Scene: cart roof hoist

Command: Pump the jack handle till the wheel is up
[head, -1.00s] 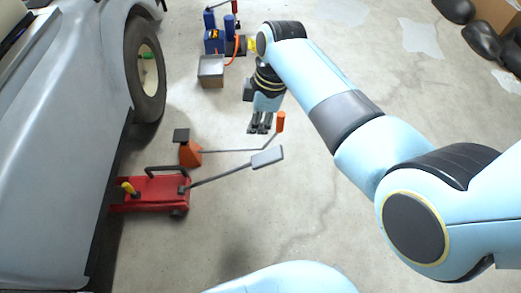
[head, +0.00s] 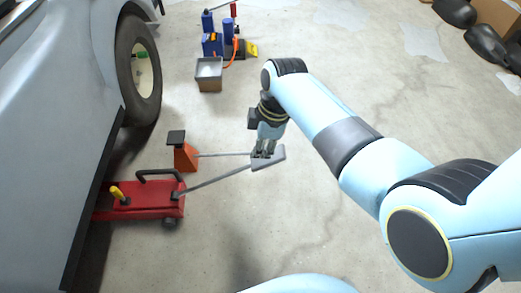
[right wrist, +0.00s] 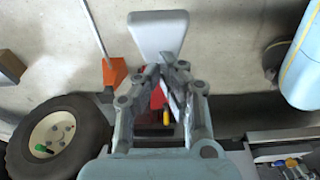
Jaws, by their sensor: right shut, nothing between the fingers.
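The red floor jack (head: 145,199) stands at the lower left, partly under the silver vehicle. Its long handle (head: 220,178) slopes up to the right and ends in a flat grey pad (head: 270,161). My right gripper (head: 264,155) is shut and empty, its fingertips over the pad's upper part in the head view. In the right wrist view the pad (right wrist: 158,30) shows beyond the shut fingers; I cannot tell whether they touch it. The vehicle's wheel (head: 147,70) is at the upper left; its contact with the floor is unclear. My left gripper is not in view.
An orange stand (head: 185,157) with a black top and a thin rod stands just behind the jack.

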